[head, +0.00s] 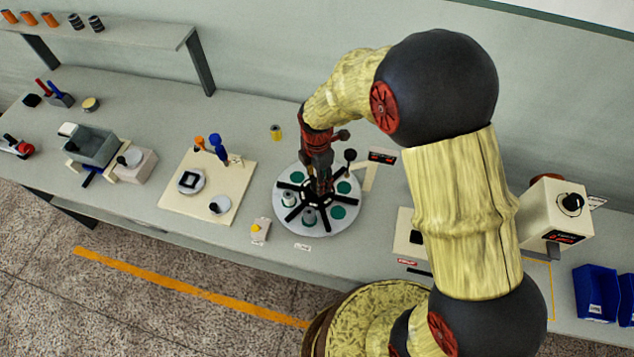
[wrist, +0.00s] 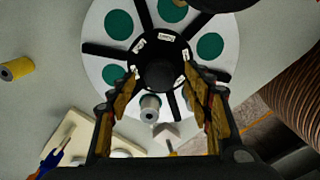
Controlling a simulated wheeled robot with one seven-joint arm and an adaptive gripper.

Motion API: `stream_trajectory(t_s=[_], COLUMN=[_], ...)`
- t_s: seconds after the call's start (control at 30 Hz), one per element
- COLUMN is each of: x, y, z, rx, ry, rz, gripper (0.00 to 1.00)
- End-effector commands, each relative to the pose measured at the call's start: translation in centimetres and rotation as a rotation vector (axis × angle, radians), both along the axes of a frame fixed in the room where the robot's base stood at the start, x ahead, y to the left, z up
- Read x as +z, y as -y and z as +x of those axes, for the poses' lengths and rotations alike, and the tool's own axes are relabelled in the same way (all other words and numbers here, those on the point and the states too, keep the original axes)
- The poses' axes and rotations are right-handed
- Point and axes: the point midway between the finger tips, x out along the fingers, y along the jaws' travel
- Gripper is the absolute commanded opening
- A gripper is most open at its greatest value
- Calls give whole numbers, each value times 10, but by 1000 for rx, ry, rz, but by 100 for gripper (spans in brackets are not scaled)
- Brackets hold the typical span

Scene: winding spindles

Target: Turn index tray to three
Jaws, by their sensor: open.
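The index tray (head: 282,222) is a round white disc with green spots and black spokes. It fills the upper middle of the wrist view (wrist: 98,48), with small white labels around its dark hub (wrist: 165,68). A black ball-topped handle (head: 350,155) stands at its back right. Small metal pieces stand on the tray's front-left part, one of them (wrist: 150,108) between my fingers in the wrist view. My gripper (head: 319,190) points down over the tray's middle. Its fingers (wrist: 162,78) are open on either side of the hub; contact cannot be told. The label text is unreadable.
A small box with a yellow button (head: 260,229) is at front left. A cream board (head: 176,207) with tools lies further left.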

Motion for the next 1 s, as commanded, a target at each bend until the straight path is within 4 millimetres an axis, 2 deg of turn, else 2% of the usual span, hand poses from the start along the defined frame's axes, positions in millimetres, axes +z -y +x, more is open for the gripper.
stream_trajectory(t_s=[0.03, 0.2, 0.57, 1.0], x=[-8, -23, -28, -27], y=[0, 0, 0, 0], z=[0, 0, 0, 0], rx=[0, -1, -1, -2], ry=[-1, 0, 1, 1], rz=[0, 0, 0, 0], gripper=[50, 50, 50, 25])
